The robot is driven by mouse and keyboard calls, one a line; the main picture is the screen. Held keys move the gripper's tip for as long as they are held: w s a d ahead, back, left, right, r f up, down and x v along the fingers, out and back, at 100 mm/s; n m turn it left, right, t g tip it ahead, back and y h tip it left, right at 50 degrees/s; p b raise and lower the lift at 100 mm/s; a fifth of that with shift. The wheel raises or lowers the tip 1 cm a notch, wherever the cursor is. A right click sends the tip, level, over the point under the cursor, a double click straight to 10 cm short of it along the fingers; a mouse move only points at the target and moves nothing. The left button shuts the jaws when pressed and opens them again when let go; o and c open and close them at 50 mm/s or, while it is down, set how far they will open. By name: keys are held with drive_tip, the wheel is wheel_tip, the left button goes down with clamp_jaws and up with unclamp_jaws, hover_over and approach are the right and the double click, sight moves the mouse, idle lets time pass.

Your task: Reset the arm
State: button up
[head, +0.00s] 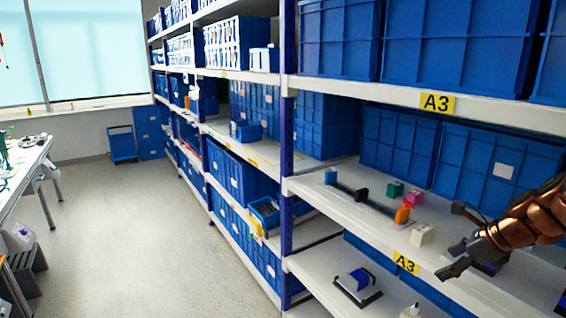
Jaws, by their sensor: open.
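My copper-coloured arm reaches in from the right edge in the head view. My gripper (455,259) is at its end, with dark fingers spread apart and nothing seen between them. It is at the front part of the middle shelf (345,208), right of a white block (421,235). Whether the fingers touch the shelf I cannot tell. A dark object shows partly behind and below the gripper; its shape is mostly hidden. I cannot make out a rotary switch clearly.
On the middle shelf lie a blue block (331,176), an orange block (402,214), a green block (395,188) and a pink block (413,198). Blue crates (480,160) stand behind. A blue-and-black item (357,283) is on the lower shelf. The left aisle floor (130,230) is clear.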

drive_tip(key=s+a+f+n+g+h, duration=0.1)
drive_tip(key=s+a+n+g, duration=0.1)
drive_tip(key=s+a+n, duration=0.6)
drive_tip(key=s+a+f+n+g, duration=0.25)
drive_tip(key=s+a+n, duration=0.35)
drive_tip(key=a, duration=0.5)
drive_tip(key=s+a+f+n+g+h, duration=0.1)
drive_tip(key=s+f+n, duration=0.1)
drive_tip(key=s+n, duration=0.4)
drive_tip(key=s+a+f+n+g+h, duration=0.1)
drive_tip(key=s+n, duration=0.5)
drive_tip(key=s, duration=0.6)
drive_tip(key=shift+s+f+n+g+h, duration=0.2)
drive_tip(key=shift+f+n+g+h, duration=0.25)
drive_tip(key=shift+h, duration=0.25)
drive_tip(key=shift+c, duration=0.4)
